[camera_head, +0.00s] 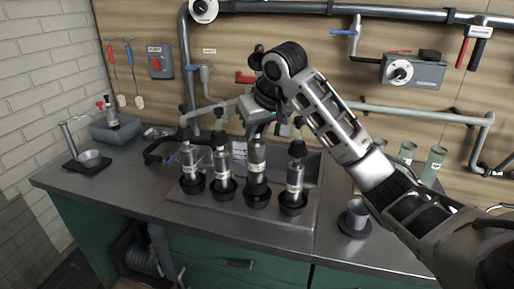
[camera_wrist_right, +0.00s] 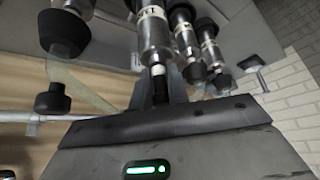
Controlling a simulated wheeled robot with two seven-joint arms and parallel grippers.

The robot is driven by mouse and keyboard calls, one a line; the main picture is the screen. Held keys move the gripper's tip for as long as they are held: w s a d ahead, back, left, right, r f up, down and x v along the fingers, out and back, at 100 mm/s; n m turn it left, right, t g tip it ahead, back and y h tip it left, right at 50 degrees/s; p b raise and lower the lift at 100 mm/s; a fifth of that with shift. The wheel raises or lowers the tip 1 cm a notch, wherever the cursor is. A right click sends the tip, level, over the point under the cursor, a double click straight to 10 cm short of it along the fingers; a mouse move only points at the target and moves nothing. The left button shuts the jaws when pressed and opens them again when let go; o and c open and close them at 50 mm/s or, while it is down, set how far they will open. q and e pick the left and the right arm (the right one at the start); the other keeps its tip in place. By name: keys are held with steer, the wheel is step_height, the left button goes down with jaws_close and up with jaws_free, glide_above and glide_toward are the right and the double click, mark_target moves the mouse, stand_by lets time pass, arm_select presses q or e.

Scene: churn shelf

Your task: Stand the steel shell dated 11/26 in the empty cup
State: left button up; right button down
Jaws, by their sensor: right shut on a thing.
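Several steel shells with pale labels stand in a row in black cups in the sink area, including the far left shell (camera_head: 190,160), the second (camera_head: 222,165) and the far right one (camera_head: 295,176). My right gripper (camera_head: 257,134) comes down from above, shut on the top of the third shell (camera_head: 256,158). That shell is upright over a black cup (camera_head: 257,195); I cannot tell whether it is seated or raised. The held shell also shows in the right wrist view (camera_wrist_right: 152,38). The dates are too small to read. My left gripper is not in view.
A grey metal cup on a dark base (camera_head: 355,217) stands right of the sink, near my right arm. Grey-green cylinders (camera_head: 434,165) stand farther right. A small stand with a bowl (camera_head: 88,158) and a grey bin (camera_head: 117,130) are at left. Pipes cross the back wall.

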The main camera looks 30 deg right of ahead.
steer(key=shift+w+d+f+p, duration=0.15)
steer(key=shift+w+d+f, duration=0.2)
steer(key=shift+f, duration=0.7)
steer(key=shift+w+d+f+p, duration=0.15)
steer(key=shift+w+f, duration=0.25)
steer(key=shift+f, duration=0.6)
steer(key=shift+w+d+f+p, duration=0.15)
steer(key=shift+w+d+f, duration=0.2)
steer(key=shift+f, duration=0.7)
steer(key=shift+a, duration=0.1)
steer(key=c, duration=1.3)
jaws_free()
steer(key=shift+f, duration=0.15)
steer(key=shift+c, duration=0.2)
steer(key=shift+r, duration=0.2)
steer(key=b+v, duration=0.1)
steer(key=v, duration=1.1)
steer(key=shift+f, duration=0.1)
